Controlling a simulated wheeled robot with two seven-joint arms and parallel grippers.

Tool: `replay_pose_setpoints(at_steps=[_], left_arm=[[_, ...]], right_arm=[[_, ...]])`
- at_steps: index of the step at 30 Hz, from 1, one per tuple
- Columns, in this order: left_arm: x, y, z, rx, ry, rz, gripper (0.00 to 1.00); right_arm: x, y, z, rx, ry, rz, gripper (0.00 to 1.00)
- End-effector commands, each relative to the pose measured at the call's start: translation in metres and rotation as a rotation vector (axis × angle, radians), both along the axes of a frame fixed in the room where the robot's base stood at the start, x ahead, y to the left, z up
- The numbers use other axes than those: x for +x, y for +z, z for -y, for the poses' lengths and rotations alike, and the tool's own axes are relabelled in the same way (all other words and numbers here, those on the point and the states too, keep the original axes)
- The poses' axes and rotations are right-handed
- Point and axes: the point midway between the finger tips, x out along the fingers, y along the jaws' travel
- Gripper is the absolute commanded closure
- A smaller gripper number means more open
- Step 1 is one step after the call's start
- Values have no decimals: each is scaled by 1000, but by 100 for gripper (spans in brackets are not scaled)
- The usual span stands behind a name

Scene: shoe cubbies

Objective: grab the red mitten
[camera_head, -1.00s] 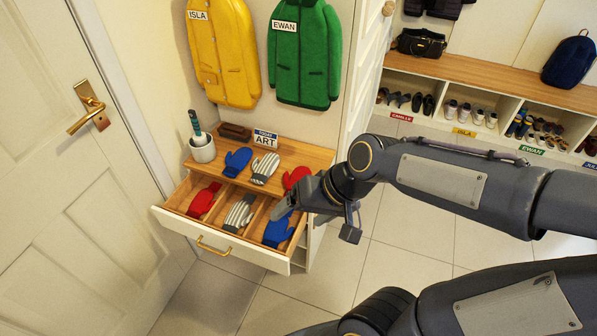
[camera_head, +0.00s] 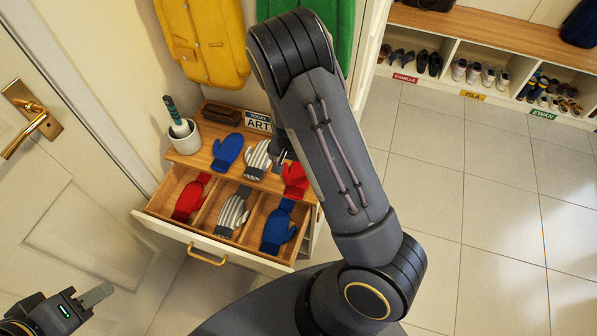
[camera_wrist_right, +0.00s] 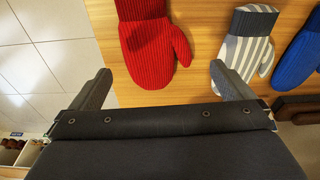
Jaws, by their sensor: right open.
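A red mitten (camera_head: 294,180) lies on the wooden top above the open drawer, partly behind my right arm in the head view. In the right wrist view this red mitten (camera_wrist_right: 150,48) lies ahead of my open right gripper (camera_wrist_right: 160,72), roughly between its fingertips and nearer the left one. Nothing is between the fingers. In the head view my right gripper (camera_head: 281,155) is mostly hidden by its arm. A second red mitten (camera_head: 189,199) lies in the drawer's left compartment. My left gripper (camera_head: 97,295) is at the lower left, away from the mittens; its opening is unclear.
A striped mitten (camera_head: 258,160) and a blue mitten (camera_head: 226,152) lie left of the top red one. The drawer (camera_head: 205,243) also holds a striped mitten (camera_head: 233,212) and a blue mitten (camera_head: 277,229). A white cup (camera_head: 184,140) and an ART sign (camera_head: 258,122) stand behind.

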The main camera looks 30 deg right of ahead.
Motion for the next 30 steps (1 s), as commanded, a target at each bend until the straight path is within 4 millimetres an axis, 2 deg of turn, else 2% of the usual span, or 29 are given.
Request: replay_pose_setpoints(at_steps=[12, 21, 30], left_arm=[[0, -3, 0, 0, 0, 0, 64], [0, -3, 0, 0, 0, 0, 64], [0, -3, 0, 0, 0, 0, 64]], right_arm=[[0, -55, 8, 2, 0, -3, 0], [1, -60, 8, 2, 1, -1, 0], [1, -60, 8, 3, 1, -1, 37]])
